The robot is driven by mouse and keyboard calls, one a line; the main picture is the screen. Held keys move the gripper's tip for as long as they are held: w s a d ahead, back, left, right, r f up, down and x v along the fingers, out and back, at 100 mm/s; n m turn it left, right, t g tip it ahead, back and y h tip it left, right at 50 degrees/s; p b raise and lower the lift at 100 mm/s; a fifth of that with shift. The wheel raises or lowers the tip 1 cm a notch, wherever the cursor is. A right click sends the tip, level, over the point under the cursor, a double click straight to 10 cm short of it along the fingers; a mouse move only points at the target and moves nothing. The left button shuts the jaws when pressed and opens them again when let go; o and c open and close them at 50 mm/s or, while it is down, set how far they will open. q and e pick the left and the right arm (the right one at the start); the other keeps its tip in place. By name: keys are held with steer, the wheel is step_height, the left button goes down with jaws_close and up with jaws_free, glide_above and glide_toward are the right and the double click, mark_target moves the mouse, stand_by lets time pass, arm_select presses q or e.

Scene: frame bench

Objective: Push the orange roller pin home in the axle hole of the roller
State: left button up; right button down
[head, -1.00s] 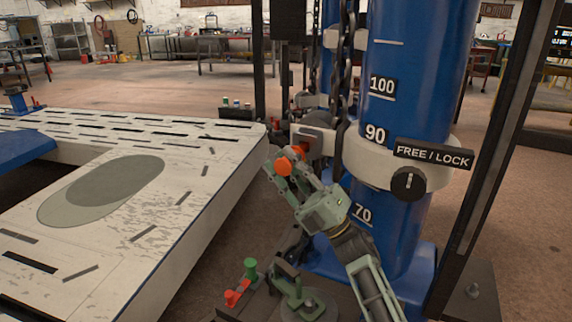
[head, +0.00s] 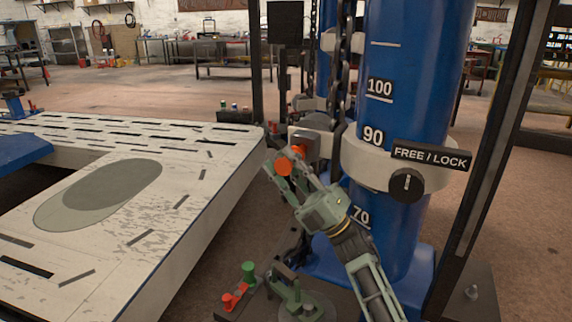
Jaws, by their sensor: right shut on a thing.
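The orange roller pin (head: 284,167) shows as a round orange head between the fingers of my right gripper (head: 281,166). My right gripper is shut on it. The pin is right in front of the roller (head: 305,145), a grey part on the pale collar arm beside the blue column. More orange shows just behind the fingers, close against the roller. The axle hole is hidden behind the gripper and pin, so I cannot tell how deep the pin sits. My left gripper is not in view.
A blue column (head: 403,100) with a pale collar and FREE / LOCK knob (head: 406,185) stands close on the right. A dark chain (head: 341,80) hangs beside it. The pale slotted bench (head: 190,215) fills the left. Green and red parts (head: 249,272) lie low in front.

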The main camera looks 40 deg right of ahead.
steer(key=shift+d, duration=0.1)
steer(key=c, duration=1.4)
jaws_free()
steer(key=shift+o, duration=0.2)
